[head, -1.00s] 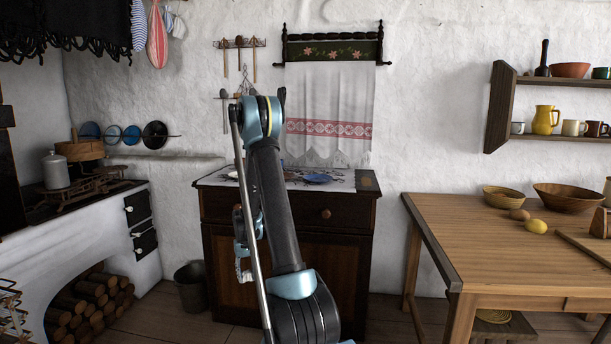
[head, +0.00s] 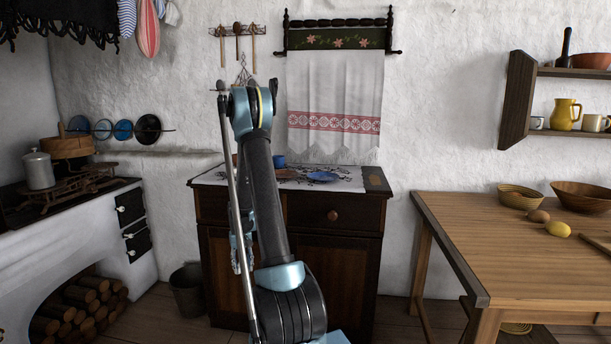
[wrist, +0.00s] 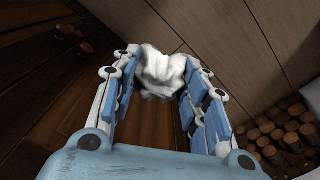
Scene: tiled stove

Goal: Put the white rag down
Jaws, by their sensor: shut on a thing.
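In the wrist view, my gripper (wrist: 160,76) is shut on the white rag (wrist: 162,65). The rag is a crumpled white bundle pinched between the fingertips, with folds sticking out beyond them. It hangs clear in front of wooden surfaces, and I see nothing under it that bears it. In the head view, my arm stands in front of the dark wooden cabinet (head: 333,265). My gripper is mostly hidden behind the arm there, and I cannot make out the rag.
The cabinet top carries a patterned cloth and a blue plate (head: 322,176). A wooden table (head: 480,235) with bowls and a lemon (head: 558,229) stands right. A metal bucket (head: 188,290) is on the floor left of the cabinet, near the stove (head: 85,240) and its firewood (head: 80,300).

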